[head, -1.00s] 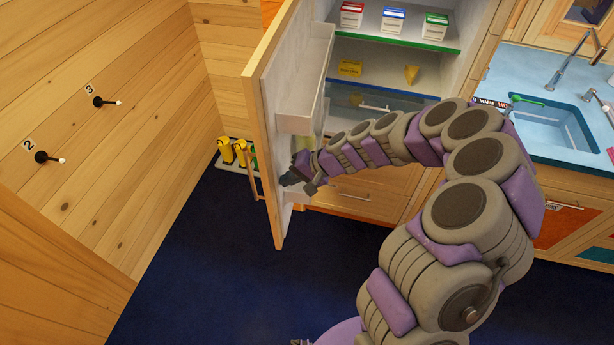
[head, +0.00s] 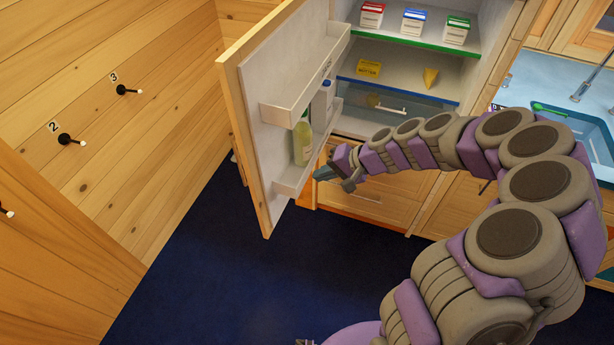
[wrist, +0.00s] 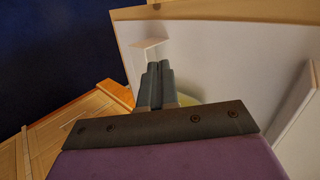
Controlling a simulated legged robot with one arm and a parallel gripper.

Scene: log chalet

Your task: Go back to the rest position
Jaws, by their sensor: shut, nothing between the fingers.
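My gripper (head: 335,174) is shut and empty at the end of my outstretched arm. In the head view it is just right of the lower shelf of the open fridge door (head: 247,130), near a bottle on that shelf. In the wrist view the closed fingers (wrist: 157,85) point toward the white inner face of the door (wrist: 205,65). Whether the gripper touches the door or its shelf I cannot tell.
The door's lower shelf holds a pale green bottle (head: 302,140) and a white carton (head: 322,103). Fridge shelves hold cartons, butter (head: 368,67) and cheese (head: 430,77). A sink (head: 570,110) is right, a wooden wall with hooks (head: 122,89) left. Dark floor (head: 210,270) is clear.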

